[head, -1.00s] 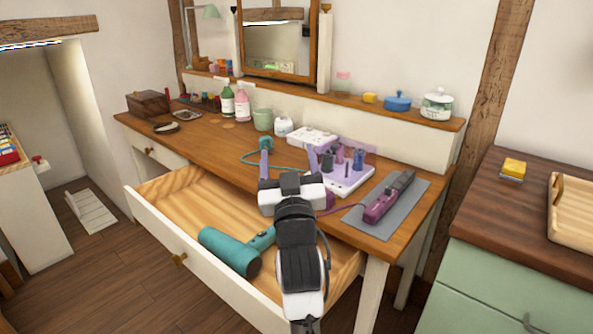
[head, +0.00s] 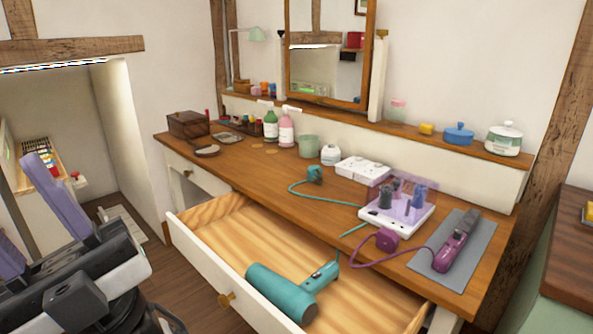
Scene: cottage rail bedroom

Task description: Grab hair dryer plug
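The teal hair dryer plug (head: 315,174) lies on the wooden dresser top, left of the white boxes. Its teal cord curves across the top towards the open drawer. The teal hair dryer (head: 283,292) lies in that drawer (head: 226,238). My gripper (head: 20,205) is at the lower left of the head view, well away from the plug and nearer the camera. Its two purple fingers are spread apart, with nothing seen between them. The left finger is partly cut off by the picture edge.
A purple plug (head: 387,239) lies near the dresser's front edge, its cord running to a purple styling iron (head: 456,244) on a grey mat (head: 425,262). A white organiser (head: 400,216), a green cup (head: 308,147) and bottles (head: 270,126) stand nearby. The open drawer juts out in front.

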